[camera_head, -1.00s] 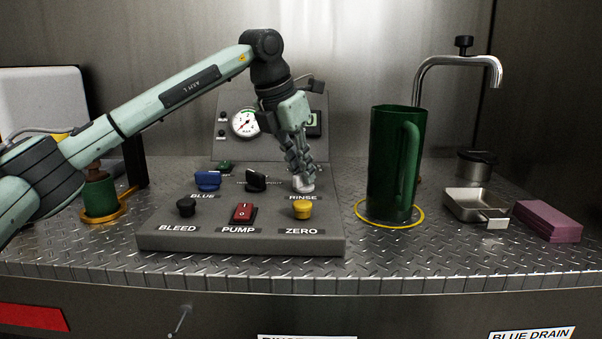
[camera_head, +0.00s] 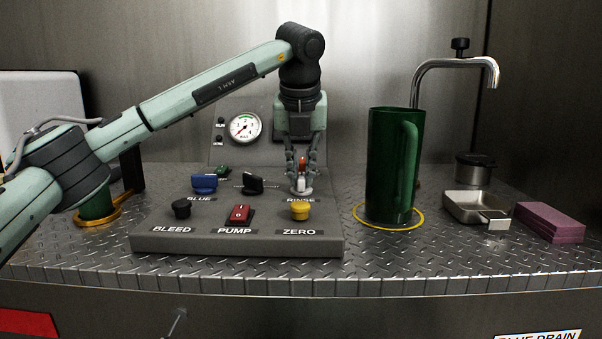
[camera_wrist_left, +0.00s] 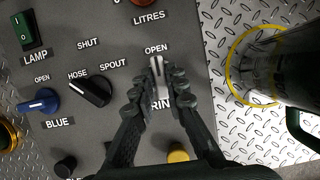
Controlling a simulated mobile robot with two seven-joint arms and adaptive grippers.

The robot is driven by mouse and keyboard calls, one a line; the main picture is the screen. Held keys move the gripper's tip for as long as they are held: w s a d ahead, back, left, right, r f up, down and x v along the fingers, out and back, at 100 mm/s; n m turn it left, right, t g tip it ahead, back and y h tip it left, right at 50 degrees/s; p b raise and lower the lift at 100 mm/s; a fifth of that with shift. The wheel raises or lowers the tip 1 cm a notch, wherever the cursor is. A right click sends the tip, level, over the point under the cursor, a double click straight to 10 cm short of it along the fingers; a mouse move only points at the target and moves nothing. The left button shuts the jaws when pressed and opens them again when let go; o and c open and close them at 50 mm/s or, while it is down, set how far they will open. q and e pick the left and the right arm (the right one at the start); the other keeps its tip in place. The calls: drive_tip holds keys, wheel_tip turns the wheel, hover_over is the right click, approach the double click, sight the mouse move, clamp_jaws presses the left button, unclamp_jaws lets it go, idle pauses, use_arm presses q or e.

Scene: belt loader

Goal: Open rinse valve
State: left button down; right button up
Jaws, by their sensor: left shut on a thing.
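The rinse valve (camera_head: 301,186) is a white knob above the RINSE label on the grey control panel (camera_head: 160,246). In the left wrist view the white lever (camera_wrist_left: 156,66) points up toward the OPEN label. My left gripper (camera_head: 302,172) reaches down from above with its fingers on either side of the knob. In the left wrist view the gripper (camera_wrist_left: 158,88) is shut on this lever, and the fingers partly cover the RINSE label. My right gripper is not in view.
A blue knob (camera_head: 204,184), a black knob (camera_head: 253,184), a red pump switch (camera_head: 239,215) and a yellow zero knob (camera_head: 300,210) are close by. A tall green jug (camera_head: 390,165) stands right of the panel. A steel spout (camera_head: 455,62) stands farther back.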

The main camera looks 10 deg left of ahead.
use_arm(q)
drive_tip(key=shift+r, duration=0.1)
idle(0.4)
drive_tip(key=c, duration=1.5)
unclamp_jaws()
drive_tip(key=shift+c, duration=0.2)
drive_tip(key=v, duration=1.2)
drive_tip(key=shift+w+d, duration=0.1)
